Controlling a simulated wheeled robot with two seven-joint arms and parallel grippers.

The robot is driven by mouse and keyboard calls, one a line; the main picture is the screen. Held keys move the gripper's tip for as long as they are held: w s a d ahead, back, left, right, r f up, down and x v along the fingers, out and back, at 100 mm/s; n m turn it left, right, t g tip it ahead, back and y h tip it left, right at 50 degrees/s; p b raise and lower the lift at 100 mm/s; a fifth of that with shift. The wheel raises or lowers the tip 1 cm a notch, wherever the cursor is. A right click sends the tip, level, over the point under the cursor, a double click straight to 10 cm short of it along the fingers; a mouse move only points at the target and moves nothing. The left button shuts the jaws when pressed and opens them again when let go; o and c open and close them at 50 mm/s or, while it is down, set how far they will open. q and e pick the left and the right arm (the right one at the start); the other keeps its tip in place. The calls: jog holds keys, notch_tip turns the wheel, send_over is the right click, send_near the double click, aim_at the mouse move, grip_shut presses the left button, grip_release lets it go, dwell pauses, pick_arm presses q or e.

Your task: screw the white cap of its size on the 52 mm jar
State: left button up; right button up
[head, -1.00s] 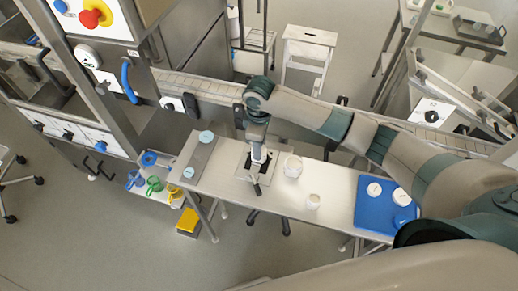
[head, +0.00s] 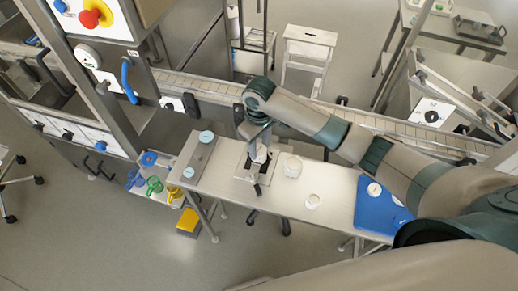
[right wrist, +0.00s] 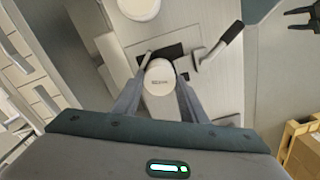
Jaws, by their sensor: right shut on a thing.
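My right gripper (head: 260,156) points down over the fixture plate (head: 243,174) on the steel table. The jar under the cap is hidden, so I cannot tell how the cap sits. My left gripper is not in view.
A blue mat (head: 374,214) with white caps (head: 374,189) lies at the table's right end, partly hidden by my right arm. A grey strip (head: 197,160) with light-blue round tops is at the left end. A conveyor (head: 220,88) runs behind the table.

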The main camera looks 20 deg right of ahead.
jog(key=o, duration=0.9)
jog(key=n, duration=0.4)
jog(key=shift+n, duration=0.9)
jog(key=n, duration=0.2)
jog(key=shift+d+n, duration=0.1)
jog(key=shift+n, duration=0.3)
jog(key=n, duration=0.3)
